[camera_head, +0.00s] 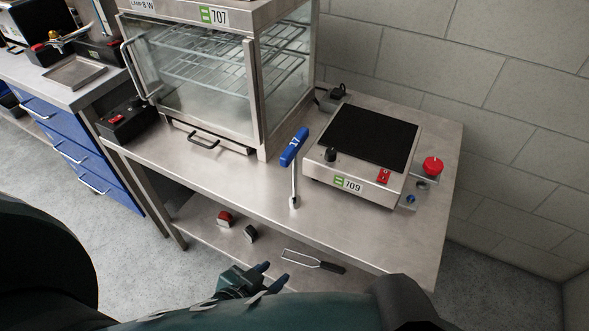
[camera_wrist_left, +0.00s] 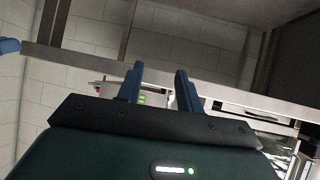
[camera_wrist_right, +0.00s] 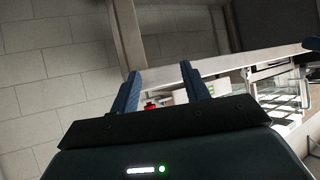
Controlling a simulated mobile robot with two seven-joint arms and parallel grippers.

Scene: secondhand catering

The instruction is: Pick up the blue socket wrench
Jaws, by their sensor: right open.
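The blue socket wrench (camera_head: 294,150) is in the middle of the steel table in the head view. Its blue T-shaped handle is at the top and its thin metal shaft runs down towards the table's front. I cannot tell if it stands or lies. My left gripper (camera_head: 272,275) is open and empty, in front of the table and nearer to me than the wrench. Its fingers also show apart in the left wrist view (camera_wrist_left: 159,74). My right gripper (camera_wrist_right: 163,77) is open and empty in the right wrist view; the head view does not show its fingers. I cannot make out the wrench in either wrist view.
A glass warming cabinet (camera_head: 195,70) stands left of the wrench, and a hot plate (camera_head: 365,140) right of it. A red button (camera_head: 432,166) is beyond. The steel table (camera_head: 250,200) is bare in front. A lower shelf (camera_head: 200,235) holds a wire-ended tool (camera_head: 313,261) and small blocks.

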